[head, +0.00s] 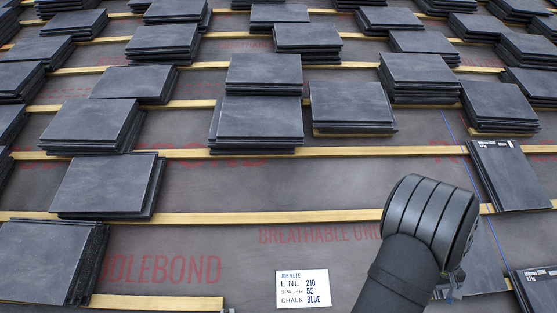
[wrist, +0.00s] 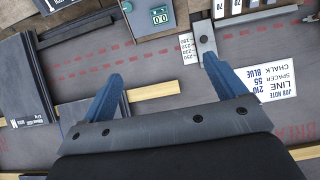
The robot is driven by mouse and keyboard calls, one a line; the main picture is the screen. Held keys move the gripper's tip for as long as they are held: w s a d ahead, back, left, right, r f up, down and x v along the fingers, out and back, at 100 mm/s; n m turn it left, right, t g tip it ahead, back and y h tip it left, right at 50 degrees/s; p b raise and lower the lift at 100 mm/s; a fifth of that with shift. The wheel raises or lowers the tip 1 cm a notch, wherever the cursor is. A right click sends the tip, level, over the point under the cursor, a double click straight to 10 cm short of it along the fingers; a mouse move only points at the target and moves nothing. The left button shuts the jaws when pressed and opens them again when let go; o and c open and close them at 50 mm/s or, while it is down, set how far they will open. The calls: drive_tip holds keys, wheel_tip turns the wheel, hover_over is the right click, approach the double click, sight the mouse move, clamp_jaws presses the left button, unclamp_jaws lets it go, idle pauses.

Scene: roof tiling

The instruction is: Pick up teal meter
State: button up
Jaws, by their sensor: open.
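The teal meter (wrist: 160,16) shows in the wrist view at the top, a small block with a display, lying ahead of my fingertips. I cannot make it out in the head view, where my arm covers part of the lower right. My gripper (wrist: 162,66) is open in the wrist view, its two blue fingers spread wide with nothing between them but the membrane and a batten end. The meter lies beyond the fingers, apart from them.
A metal bar (wrist: 207,40) with a label beside it lies near the right fingertip. The job note (head: 302,289) lies on the membrane; it also shows in the wrist view (wrist: 266,80). Dark slate stacks (wrist: 25,85) stand left. Wooden battens (head: 180,218) cross the roof.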

drive_tip(key=shift+c, duration=1.4)
drive_tip(key=a+f+n+h, duration=0.2)
drive_tip(key=a+f+n, duration=0.2)
drive_tip(key=f+n, duration=0.45)
drive_tip(key=a+f+n+h, duration=0.2)
drive_tip(key=a+f+n, duration=0.1)
drive_tip(key=f+n, duration=0.6)
drive_tip(key=shift+n, duration=0.25)
drive_tip(key=x, duration=1)
drive_tip(key=d+x, duration=0.1)
drive_tip(key=x, duration=0.4)
drive_tip(key=shift+w+d+f, duration=0.1)
drive_tip(key=shift+d+f, duration=0.05)
drive_tip(key=shift+d, duration=0.05)
drive_tip(key=c, duration=1.2)
